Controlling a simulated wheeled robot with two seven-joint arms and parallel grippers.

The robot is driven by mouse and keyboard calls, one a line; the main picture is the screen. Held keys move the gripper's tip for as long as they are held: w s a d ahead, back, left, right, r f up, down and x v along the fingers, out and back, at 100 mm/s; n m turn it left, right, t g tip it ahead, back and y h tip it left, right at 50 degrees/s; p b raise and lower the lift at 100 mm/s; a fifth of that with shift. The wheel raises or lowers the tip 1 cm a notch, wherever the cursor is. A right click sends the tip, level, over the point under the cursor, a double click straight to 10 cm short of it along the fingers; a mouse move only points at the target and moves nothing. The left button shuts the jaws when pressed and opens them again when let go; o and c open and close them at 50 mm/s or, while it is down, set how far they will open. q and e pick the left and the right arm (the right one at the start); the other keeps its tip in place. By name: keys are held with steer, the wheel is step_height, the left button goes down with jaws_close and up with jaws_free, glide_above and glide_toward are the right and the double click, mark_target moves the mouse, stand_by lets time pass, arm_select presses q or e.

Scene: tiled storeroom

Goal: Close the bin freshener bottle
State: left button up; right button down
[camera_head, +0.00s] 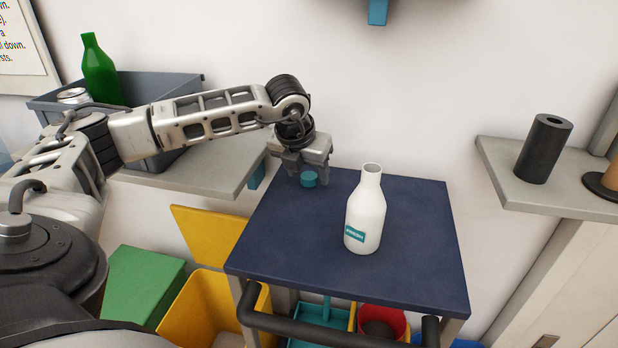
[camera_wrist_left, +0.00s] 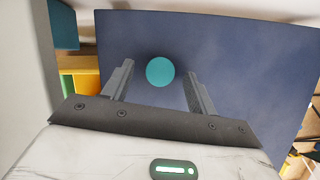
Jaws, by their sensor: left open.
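The white bin freshener bottle (camera_head: 367,212) stands upright on the dark blue top of a small cart (camera_head: 290,245). Its neck is uncovered and its mouth shows open at the top. A teal round cap (camera_head: 309,180) lies on the cart top, to the left of and behind the bottle. My left gripper (camera_head: 306,172) is right above the cap, pointing down, with its fingers apart. In the left wrist view the cap (camera_wrist_left: 160,71) appears between the two open fingers, with gaps on both sides. My right gripper is not in view.
A grey crate (camera_head: 185,88) with a green bottle (camera_head: 98,70) and a can (camera_head: 73,96) is on the left shelf. A dark cylinder (camera_head: 543,150) stands on the right shelf. Yellow and green bins are below left. The cart top's front left is clear.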

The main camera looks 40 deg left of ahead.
arm_select(q)
steer(key=shift+f, duration=0.2)
steer(key=c, duration=1.1)
steer(key=shift+o, duration=0.2)
steer(key=shift+r, duration=0.15)
steer(key=shift+r, duration=0.55)
steer(key=s+d+r, duration=0.8)
steer(key=s+r, duration=0.3)
steer(key=shift+s+r, duration=0.2)
steer(key=shift+r, duration=0.15)
